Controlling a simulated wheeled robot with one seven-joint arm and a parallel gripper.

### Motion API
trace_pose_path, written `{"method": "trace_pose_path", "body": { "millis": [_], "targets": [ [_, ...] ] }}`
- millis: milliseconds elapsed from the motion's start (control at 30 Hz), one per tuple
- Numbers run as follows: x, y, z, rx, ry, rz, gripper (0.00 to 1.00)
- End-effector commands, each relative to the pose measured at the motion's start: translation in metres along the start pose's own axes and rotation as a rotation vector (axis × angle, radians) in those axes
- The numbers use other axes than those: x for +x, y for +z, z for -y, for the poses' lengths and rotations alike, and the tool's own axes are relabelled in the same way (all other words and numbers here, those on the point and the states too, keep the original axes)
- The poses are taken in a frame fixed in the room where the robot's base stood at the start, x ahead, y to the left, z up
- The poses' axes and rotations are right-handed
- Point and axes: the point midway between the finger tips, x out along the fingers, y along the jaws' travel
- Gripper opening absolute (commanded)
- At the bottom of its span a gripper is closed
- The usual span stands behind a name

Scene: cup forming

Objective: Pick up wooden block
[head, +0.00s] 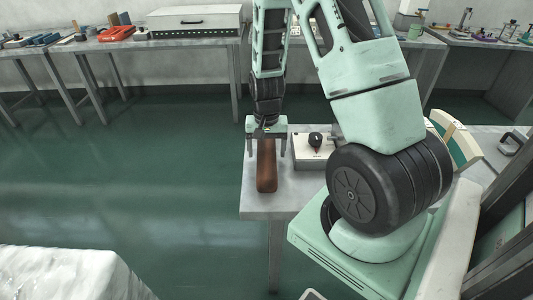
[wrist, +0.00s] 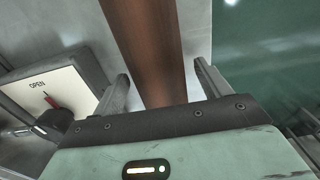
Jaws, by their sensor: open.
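The wooden block (head: 266,172) is a long brown piece on the near left part of the grey table (head: 257,205). In the wrist view the block (wrist: 150,45) runs up the picture between the two fingers. My gripper (head: 266,150) is open above the block, with one finger on each side of it. The wrist view shows my gripper (wrist: 163,85) with visible gaps between the fingers and the block. The block's lower end in that view is hidden behind the gripper body.
A white box with a black knob (head: 315,142) stands just right of the block; its "OPEN" label (wrist: 38,85) shows in the wrist view. The table's left edge is close to the block, with green floor (head: 150,170) beyond. Benches with tools line the back wall.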

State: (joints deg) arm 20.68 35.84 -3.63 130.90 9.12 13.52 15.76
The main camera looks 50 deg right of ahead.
Motion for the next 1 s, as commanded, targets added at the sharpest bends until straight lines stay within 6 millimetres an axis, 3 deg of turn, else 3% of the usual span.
{"method": "trace_pose_path", "body": {
  "millis": [67,300,333,667,1000],
  "targets": [
    [0.0,0.0,0.0,0.0,0.0,0.0,0.76],
    [-0.001,0.0,0.0,0.0,0.0,-0.001,0.12],
    [-0.001,-0.001,0.0,0.001,-0.001,-0.002,0.1],
    [-0.01,-0.002,0.001,0.0,-0.002,-0.005,0.1],
    [-0.071,-0.002,0.001,0.0,-0.004,-0.007,0.1]
  ]
}}
